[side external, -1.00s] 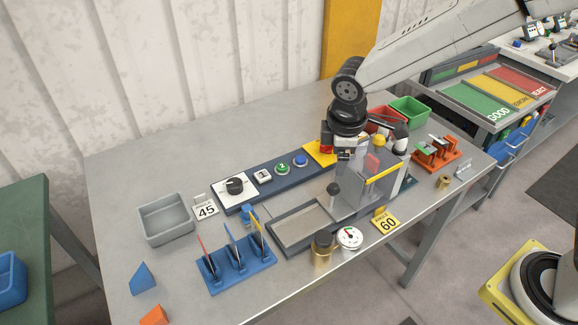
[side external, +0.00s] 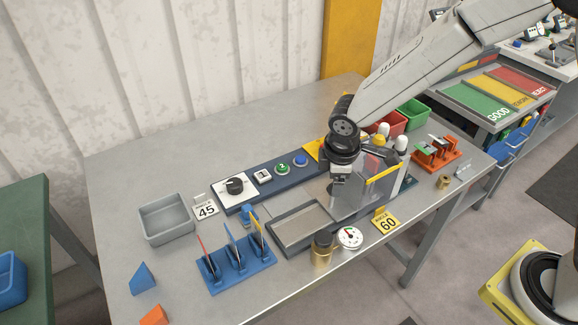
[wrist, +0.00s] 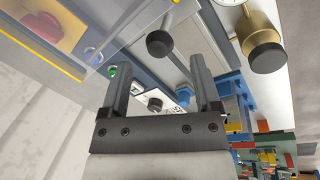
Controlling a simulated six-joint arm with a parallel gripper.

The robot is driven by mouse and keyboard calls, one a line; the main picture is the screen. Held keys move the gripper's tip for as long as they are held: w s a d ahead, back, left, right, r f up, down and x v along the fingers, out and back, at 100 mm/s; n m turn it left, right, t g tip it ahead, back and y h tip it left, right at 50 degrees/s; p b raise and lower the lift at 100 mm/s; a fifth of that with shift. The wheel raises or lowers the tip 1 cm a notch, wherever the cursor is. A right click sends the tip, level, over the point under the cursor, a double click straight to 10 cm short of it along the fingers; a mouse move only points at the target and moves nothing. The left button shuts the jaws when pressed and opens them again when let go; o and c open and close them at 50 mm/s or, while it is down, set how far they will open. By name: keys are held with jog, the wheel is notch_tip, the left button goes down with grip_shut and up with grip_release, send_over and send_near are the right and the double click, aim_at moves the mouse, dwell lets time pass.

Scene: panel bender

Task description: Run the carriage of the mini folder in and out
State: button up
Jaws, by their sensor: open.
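The mini folder stands on the grey bench. Its clear guard with a yellow edge (side external: 383,172) is at the right, and its flat grey bed (side external: 299,226) extends left. A dark round knob (wrist: 160,43), apparently the carriage's handle, shows in the wrist view just beyond and between my fingertips. I see no contact with it. My gripper (side external: 338,192) points down at the left side of the guard and hides that knob in the side view. My gripper (wrist: 165,62) is open with nothing between its fingers.
A brass knob (side external: 322,248) and a dial gauge (side external: 349,237) stand at the bed's front edge. A button panel (side external: 264,176) runs behind it. Bare bench lies behind the panel.

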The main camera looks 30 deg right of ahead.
aim_at(350, 184)
jog(key=shift+w+d+f, duration=0.1)
jog(key=shift+w+f, duration=0.05)
jog(key=shift+f, duration=0.7)
jog(key=shift+w+d+f, duration=0.1)
jog(key=shift+w+f, duration=0.05)
jog(key=shift+f, duration=0.65)
jog(key=shift+w+d+f, duration=0.1)
jog(key=shift+w+f, duration=0.05)
jog(key=shift+f, duration=0.7)
grip_shut()
